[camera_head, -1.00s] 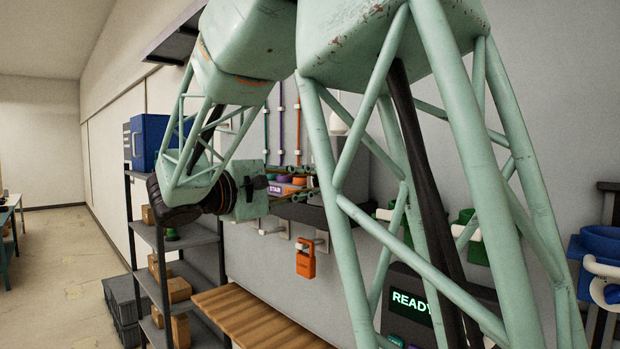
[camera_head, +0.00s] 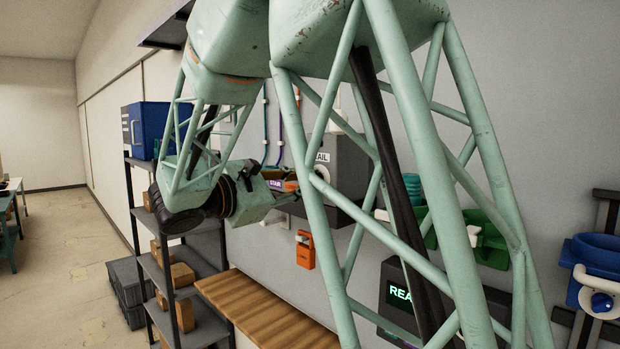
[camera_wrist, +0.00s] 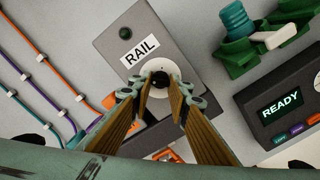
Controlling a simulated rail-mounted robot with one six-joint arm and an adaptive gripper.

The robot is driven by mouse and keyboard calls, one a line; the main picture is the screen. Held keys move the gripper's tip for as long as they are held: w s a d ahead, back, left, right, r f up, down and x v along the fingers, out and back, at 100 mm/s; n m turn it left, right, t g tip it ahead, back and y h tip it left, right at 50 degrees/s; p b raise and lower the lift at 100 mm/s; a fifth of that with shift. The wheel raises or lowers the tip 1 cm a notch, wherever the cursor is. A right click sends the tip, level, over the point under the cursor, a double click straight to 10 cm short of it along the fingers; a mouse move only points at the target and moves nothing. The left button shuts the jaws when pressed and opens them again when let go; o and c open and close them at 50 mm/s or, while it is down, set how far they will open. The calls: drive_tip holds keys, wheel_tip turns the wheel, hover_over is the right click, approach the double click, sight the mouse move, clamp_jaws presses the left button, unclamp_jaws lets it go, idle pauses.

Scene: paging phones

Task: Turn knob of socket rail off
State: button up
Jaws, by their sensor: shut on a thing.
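The rail socket is a grey box with a white RAIL label (camera_wrist: 139,52) in the wrist view. Its round dark knob (camera_wrist: 160,78) sits on a pale disc below the label. My gripper (camera_wrist: 161,88) has its two fingers on either side of the knob, tips touching it, shut on it. The fingers hide the knob's sides and part of the disc. In the head view the grey box (camera_head: 348,160) shows partly behind my arm lattice, with my gripper (camera_head: 291,190) at its lower left. The knob is hidden there.
A device reading READY (camera_wrist: 281,100) is at the right, below a green holder (camera_wrist: 283,30). Coloured cables (camera_wrist: 35,85) run along the wall at the left. An orange padlock-shaped piece (camera_head: 305,250) hangs below. A wooden bench (camera_head: 258,312) and a shelf (camera_head: 188,255) stand lower left.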

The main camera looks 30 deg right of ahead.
idle(0.3)
drive_tip(key=o, duration=0.9)
drive_tip(key=shift+a, duration=0.15)
drive_tip(key=shift+v, duration=5.9)
